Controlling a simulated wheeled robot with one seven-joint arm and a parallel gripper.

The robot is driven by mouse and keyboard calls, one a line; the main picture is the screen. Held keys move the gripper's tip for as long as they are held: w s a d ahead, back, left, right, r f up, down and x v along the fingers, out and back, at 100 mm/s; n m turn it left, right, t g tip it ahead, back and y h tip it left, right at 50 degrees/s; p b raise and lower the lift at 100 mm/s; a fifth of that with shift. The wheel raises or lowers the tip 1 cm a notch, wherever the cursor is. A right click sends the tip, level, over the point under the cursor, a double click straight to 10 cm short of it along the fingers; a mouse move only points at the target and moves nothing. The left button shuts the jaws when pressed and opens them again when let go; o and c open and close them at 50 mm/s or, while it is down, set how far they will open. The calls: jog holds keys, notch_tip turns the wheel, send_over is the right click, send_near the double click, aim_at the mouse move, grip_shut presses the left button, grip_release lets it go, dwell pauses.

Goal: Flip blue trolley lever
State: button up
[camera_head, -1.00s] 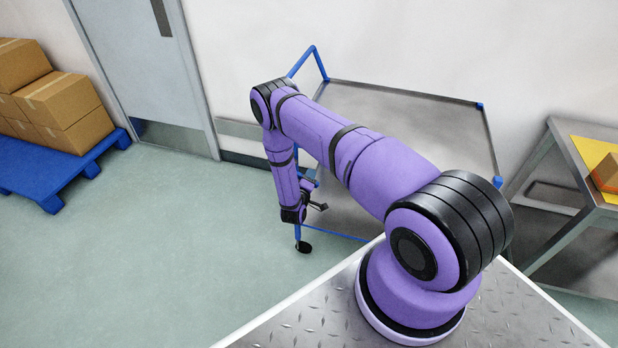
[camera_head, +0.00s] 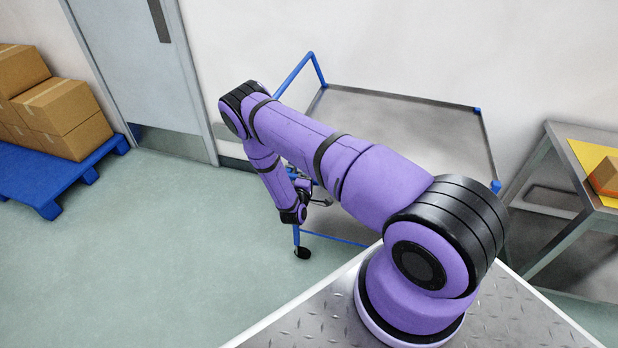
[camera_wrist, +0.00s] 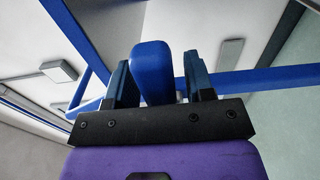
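The blue trolley has a blue tube frame (camera_head: 312,62) and a grey panel (camera_head: 400,125); it stands against the wall behind my arm. In the wrist view, a blue rounded piece (camera_wrist: 153,70), which looks like the lever, stands between the two dark fingers of my gripper (camera_wrist: 160,82). The fingers are apart; the piece appears close to the left finger, with a gap at the right one. I cannot tell whether it touches. In the head view, my gripper (camera_head: 318,201) is small beside the trolley's near left post, and my arm hides the lever.
Blue frame bars (camera_wrist: 250,82) cross behind the fingers in the wrist view. A metal table (camera_head: 560,160) stands to the right. Boxes (camera_head: 60,110) on a blue pallet (camera_head: 45,180) are at the left. The floor (camera_head: 190,230) left of the trolley is clear.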

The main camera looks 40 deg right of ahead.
jog(key=v, duration=1)
jog(key=shift+s+a, duration=0.3)
dwell(0.4)
jog(key=w+d+r+m+g+h, duration=0.1)
jog(key=w+r+m+g+h, duration=0.15)
jog(key=r, duration=0.65)
jog(key=w+d+r+m+g+h, duration=0.15)
jog(key=r+g, duration=0.25)
jog(key=r, duration=0.4)
jog(key=s+r+m+g+y, duration=0.2)
jog(key=s+r+g, duration=0.1)
jog(key=r, duration=0.6)
jog(key=s+r+m+g+y, duration=0.2)
jog(key=r+m+g, duration=0.15)
jog(key=r, duration=0.55)
jog(key=s+a+r+n+t+y, duration=0.1)
jog(key=s+a+r+t+y, duration=0.2)
jog(key=s+r, duration=0.9)
jog(key=s+a+r+t+y, duration=0.4)
jog(key=s+a+r+y, duration=0.4)
jog(key=s+r+y, duration=0.3)
jog(key=s+r, duration=0.2)
jog(key=s, duration=0.2)
jog(key=shift+r+n, duration=0.3)
jog(key=shift+n, duration=0.05)
